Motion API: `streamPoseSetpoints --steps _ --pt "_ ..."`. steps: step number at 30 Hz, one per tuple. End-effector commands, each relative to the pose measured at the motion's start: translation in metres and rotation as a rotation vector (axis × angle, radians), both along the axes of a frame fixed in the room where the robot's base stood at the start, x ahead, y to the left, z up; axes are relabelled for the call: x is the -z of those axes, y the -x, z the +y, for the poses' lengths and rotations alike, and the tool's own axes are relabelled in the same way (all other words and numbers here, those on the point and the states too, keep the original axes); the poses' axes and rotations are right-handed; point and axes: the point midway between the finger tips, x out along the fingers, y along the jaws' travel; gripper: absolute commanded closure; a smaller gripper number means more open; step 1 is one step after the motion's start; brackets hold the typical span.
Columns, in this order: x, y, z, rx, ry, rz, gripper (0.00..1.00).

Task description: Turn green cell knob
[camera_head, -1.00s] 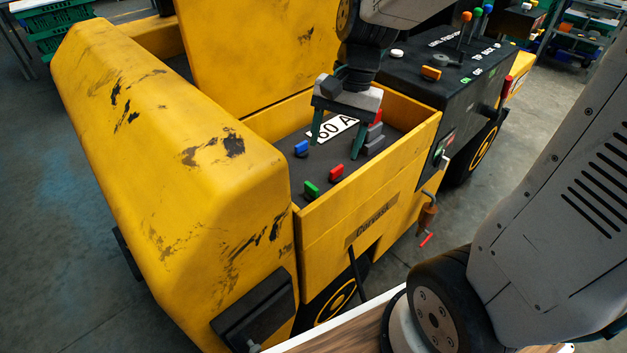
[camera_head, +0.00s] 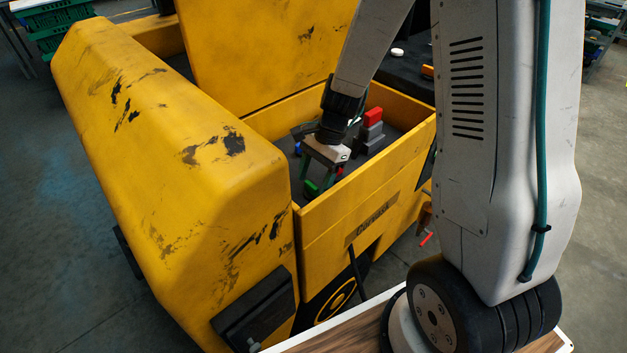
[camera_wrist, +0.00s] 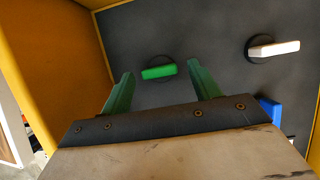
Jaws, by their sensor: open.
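The green cell knob (camera_head: 311,187) is a small bar on the dark panel inside the yellow machine's open compartment. In the wrist view the green knob (camera_wrist: 158,72) lies crosswise on a round dark base. My gripper (camera_head: 316,182) points down over it in the head view. In the wrist view its two green fingers (camera_wrist: 160,70) are open, one on each side of the knob, with gaps between. The fingers look close to the panel, but I cannot tell their exact height. The gripper partly hides the knob in the head view.
A pale knob (camera_wrist: 274,49) and a blue knob (camera_wrist: 270,108) are on the same panel. Yellow walls (camera_head: 365,205) enclose the compartment, and a yellow hood (camera_head: 170,150) stands to the left.

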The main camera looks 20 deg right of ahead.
Motion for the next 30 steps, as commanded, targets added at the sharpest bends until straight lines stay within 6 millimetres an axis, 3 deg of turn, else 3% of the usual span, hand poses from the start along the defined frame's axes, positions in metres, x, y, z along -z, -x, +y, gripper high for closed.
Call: streamPoseSetpoints --steps 11,16,17,30 --pt "0.0090 0.0016 0.0037 -0.001 0.000 0.000 0.38" --pt "0.0089 0.0016 0.0037 -0.001 0.000 0.000 0.80" --pt "0.0090 0.0016 0.0036 -0.001 0.000 0.000 0.83" --pt "0.0086 0.0004 0.0038 -0.079 0.000 -0.002 0.83"
